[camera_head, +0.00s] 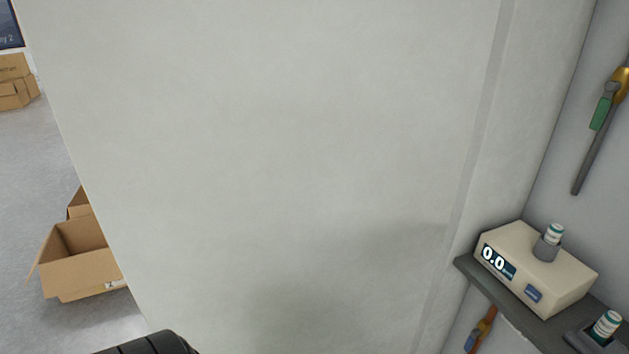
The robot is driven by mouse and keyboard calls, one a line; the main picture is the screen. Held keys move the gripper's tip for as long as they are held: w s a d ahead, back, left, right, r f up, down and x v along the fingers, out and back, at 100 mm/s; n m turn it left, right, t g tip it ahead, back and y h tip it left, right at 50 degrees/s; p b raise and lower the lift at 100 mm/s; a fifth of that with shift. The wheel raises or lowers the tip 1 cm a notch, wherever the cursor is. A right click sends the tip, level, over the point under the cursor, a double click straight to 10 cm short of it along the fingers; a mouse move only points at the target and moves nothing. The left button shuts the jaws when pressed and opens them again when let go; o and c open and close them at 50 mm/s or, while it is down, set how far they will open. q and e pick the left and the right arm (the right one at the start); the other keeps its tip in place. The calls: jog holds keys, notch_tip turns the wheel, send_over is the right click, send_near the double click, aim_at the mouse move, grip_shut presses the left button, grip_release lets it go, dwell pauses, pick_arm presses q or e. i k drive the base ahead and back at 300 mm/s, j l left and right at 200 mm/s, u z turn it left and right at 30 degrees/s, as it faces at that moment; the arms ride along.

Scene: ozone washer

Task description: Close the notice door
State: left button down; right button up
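A large pale grey-white panel (260,170) fills most of the head view. It has a slanting free edge on the left and a vertical seam (478,130) near its right side. It looks like a door seen from close up, but no notice, handle or latch shows on it, so I cannot tell for sure that it is the notice door. Neither gripper can be made out. A dark ribbed rounded part shows at the bottom left edge, cut off by the frame.
At right, a grey shelf (508,299) holds a beige meter (535,275) reading 0.0 with a vial in it. Tools, one with a green handle (601,113), hang on the right wall. Left of the panel is open floor (35,165) with an open cardboard box (82,272).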

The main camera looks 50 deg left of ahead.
aim_at(258, 176)
jog(key=k+z, duration=0.35)
jog(key=k+l+z, duration=0.1)
jog(key=z, duration=0.2)
jog(key=k+j+z, duration=0.2)
jog(key=j, duration=0.25)
jog(key=k+j+z, duration=0.15)
jog(key=j, duration=0.3)
jog(key=k+j+z, duration=0.2)
jog(key=k+j, duration=0.45)
jog(key=j, duration=0.2)
jog(key=k+j, duration=0.35)
jog(key=j, duration=0.15)
jog(key=k+j, duration=0.3)
jog(key=j, duration=0.2)
jog(key=k+j+z, duration=0.1)
jog(key=k+j, duration=0.25)
jog(key=j, duration=0.2)
